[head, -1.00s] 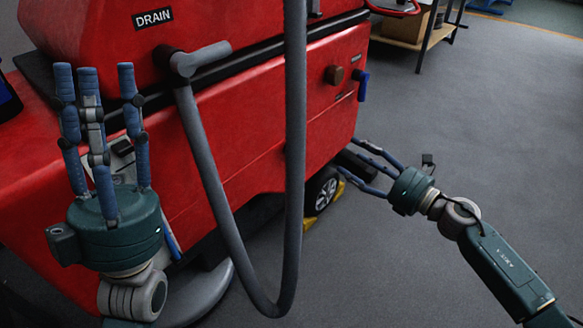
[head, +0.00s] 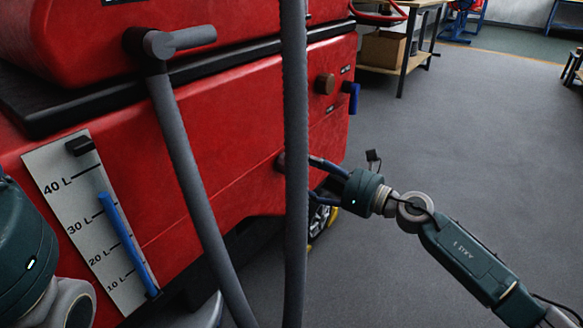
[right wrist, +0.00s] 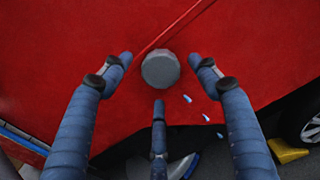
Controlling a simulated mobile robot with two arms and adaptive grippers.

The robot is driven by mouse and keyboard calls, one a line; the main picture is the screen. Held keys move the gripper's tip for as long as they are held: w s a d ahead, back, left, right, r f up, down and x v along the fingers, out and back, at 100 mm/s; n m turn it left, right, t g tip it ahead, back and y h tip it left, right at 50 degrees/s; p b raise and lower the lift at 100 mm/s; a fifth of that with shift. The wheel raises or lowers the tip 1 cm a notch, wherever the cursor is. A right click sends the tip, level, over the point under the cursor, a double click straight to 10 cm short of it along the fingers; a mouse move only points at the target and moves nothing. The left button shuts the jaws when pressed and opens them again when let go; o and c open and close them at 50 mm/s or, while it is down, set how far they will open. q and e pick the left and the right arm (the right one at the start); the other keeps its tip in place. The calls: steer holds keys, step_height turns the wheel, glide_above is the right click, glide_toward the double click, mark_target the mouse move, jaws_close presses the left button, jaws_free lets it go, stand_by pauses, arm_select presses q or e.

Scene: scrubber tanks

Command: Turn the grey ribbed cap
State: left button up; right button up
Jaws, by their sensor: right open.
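The grey ribbed cap (right wrist: 160,70) sits on the lower red tank wall, face-on in the right wrist view. My right gripper (right wrist: 160,76) is open, with two fingers at the cap's upper left and upper right and one below. Gaps show between the fingers and the cap. In the head view my right gripper (head: 322,168) reaches the wall from the right, its fingertips hidden behind the hose. My left gripper's body (head: 22,245) is at the left edge, fingers out of view.
The grey hose (head: 296,120) hangs before the machine. A level gauge (head: 65,185) with a blue tube is at left. A wheel (right wrist: 311,120) is low right. Floor at right is mostly clear.

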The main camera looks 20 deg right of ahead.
mark_target(292, 164)
steer(key=shift+x, duration=1.9)
steer(key=c, duration=1.2)
